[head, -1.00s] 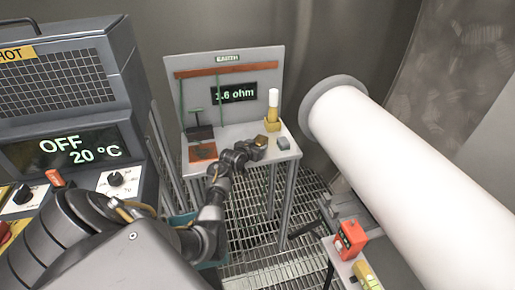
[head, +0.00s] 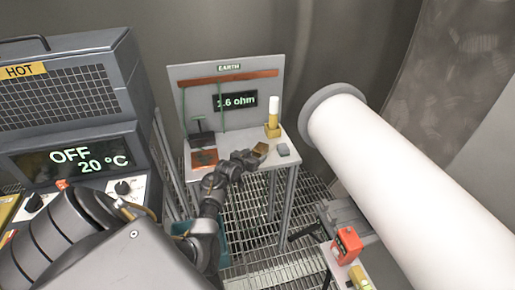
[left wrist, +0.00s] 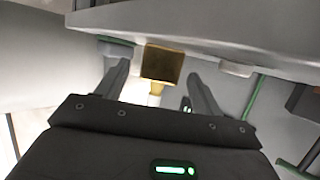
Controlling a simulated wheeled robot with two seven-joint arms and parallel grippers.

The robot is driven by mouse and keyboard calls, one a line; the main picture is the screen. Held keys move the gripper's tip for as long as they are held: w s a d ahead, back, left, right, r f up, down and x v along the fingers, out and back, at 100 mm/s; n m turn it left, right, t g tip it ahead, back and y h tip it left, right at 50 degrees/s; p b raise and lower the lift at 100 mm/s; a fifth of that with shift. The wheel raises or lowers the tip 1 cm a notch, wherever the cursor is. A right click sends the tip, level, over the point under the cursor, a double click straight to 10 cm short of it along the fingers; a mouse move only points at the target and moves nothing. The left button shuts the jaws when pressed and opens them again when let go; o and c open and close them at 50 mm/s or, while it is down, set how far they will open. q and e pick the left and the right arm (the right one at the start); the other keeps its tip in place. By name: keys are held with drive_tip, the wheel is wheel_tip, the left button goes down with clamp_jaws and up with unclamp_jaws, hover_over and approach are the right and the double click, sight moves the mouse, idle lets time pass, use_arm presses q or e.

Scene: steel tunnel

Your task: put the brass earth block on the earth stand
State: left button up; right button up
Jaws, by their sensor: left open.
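The earth stand is a grey table (head: 236,153) with an upright back panel (head: 190,90) marked EARTH. The small brass block (head: 260,149) is at the right part of the table top, near the front edge. My left gripper (head: 252,160) is open just in front of it, at the table's front edge. In the left wrist view the brass block (left wrist: 161,62) lies between and a little beyond the spread fingers of my left gripper (left wrist: 160,85). I cannot tell whether either finger touches it. My right gripper is not in view.
A large white pipe (head: 400,170) is at right, an oven-like unit (head: 70,110) at left. Grating (head: 250,265) covers the floor.

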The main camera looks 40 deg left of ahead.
use_arm(q)
drive_tip(key=p+v, duration=0.6)
drive_tip(key=v, duration=0.2)
drive_tip(key=shift+s, duration=0.1)
idle(0.3)
